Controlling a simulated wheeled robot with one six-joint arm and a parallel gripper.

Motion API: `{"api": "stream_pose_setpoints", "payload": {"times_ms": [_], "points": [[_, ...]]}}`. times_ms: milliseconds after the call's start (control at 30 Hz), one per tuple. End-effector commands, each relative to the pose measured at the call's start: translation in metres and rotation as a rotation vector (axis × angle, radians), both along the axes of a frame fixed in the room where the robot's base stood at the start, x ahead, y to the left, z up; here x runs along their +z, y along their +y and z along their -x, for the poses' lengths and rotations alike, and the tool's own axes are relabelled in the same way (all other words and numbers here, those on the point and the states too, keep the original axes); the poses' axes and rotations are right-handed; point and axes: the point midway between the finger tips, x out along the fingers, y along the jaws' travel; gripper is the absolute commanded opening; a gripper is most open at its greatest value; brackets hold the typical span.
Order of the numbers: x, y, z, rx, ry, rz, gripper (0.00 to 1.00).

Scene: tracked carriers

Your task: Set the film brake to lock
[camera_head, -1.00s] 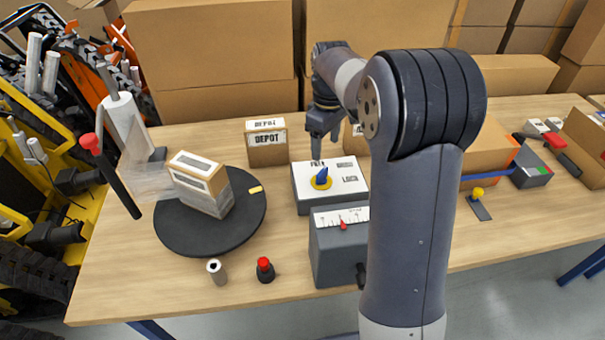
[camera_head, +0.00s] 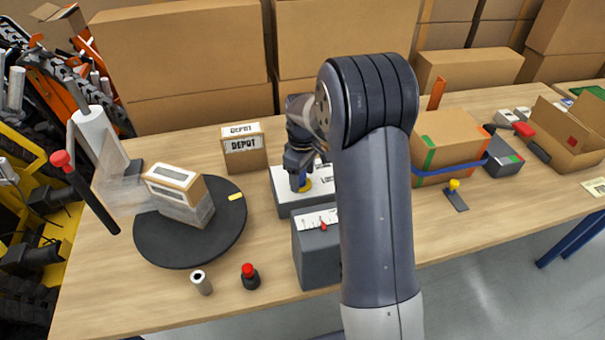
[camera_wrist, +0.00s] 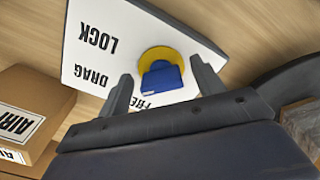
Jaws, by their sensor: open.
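The film brake is a grey box with a white top panel (camera_head: 284,178) on the table. The panel also fills the upper middle of the wrist view (camera_wrist: 125,35), with the words LOCK and DRAG and a partly hidden FREE. Its blue knob (camera_wrist: 161,77) sits on a yellow disc (camera_wrist: 153,53); its blue body extends toward the FREE side. My gripper (camera_wrist: 161,69) is open, one finger on each side of the knob, with gaps showing. In the head view my gripper (camera_head: 301,182) is low over the panel and hides part of the knob.
A grey box with a scale and red pointer (camera_head: 322,225) stands just in front of the brake. A DEPOT carton (camera_head: 244,152) is behind left. A black turntable (camera_head: 165,248) bearing a wrapped box (camera_head: 180,198) is left. A red-topped button (camera_head: 249,275) is at front left.

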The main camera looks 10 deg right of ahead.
Motion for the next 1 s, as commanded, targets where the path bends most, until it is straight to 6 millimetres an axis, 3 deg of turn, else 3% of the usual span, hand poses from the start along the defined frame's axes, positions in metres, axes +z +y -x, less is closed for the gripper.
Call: {"api": "stream_pose_setpoints", "payload": {"times_ms": [567, 1000], "points": [[0.0004, 0.0, 0.0, 0.0, 0.0, 0.0, 0.2], [0.0005, 0.0006, 0.0001, -0.1, 0.0, 0.0, 0.19]]}}
